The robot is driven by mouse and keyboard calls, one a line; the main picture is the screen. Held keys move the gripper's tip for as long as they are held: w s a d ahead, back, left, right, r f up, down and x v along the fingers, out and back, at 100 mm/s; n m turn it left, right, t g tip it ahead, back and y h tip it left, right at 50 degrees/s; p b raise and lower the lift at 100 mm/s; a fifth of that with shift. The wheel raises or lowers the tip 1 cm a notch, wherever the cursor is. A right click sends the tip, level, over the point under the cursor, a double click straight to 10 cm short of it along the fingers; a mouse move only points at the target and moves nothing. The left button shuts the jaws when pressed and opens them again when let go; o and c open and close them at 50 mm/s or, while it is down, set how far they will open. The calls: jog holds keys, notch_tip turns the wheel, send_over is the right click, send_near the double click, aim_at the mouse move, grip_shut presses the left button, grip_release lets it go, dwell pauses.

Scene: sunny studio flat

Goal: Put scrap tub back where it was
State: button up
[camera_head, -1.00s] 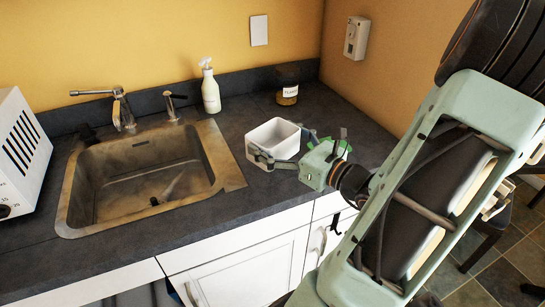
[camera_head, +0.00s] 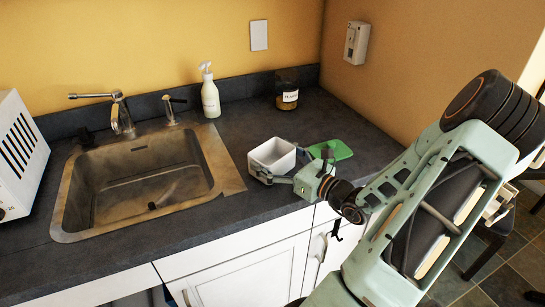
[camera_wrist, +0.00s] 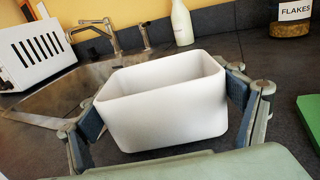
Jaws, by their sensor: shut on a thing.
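The scrap tub (camera_head: 272,157) is a small white open-topped box at the counter's front, right of the sink. It also shows upright in the wrist view (camera_wrist: 165,118), with a finger pad at each side. My gripper (camera_head: 283,172) is shut on the tub from the front right; in the wrist view its fingers (camera_wrist: 165,112) press on the left and right walls. I cannot tell whether the tub's base touches the counter. The tub's floor is hidden in the wrist view.
A green lid or board (camera_head: 335,149) lies right of the tub. The steel sink (camera_head: 75,205) is to its left. A white soap bottle (camera_head: 210,98) and a jar labelled flakes (camera_head: 287,95) stand at the back. A white appliance (camera_head: 18,150) is far left. The counter behind the tub is clear.

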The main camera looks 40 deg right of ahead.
jog(key=shift+f, duration=0.1)
jog(key=o, duration=1.1)
jog(key=shift+o, duration=0.2)
jog(key=s, duration=0.4)
jog(key=s+d, duration=0.1)
jog(key=s, duration=0.3)
jog(key=s+d, duration=0.1)
jog(key=s, duration=0.3)
jog(key=shift+w+a, duration=0.1)
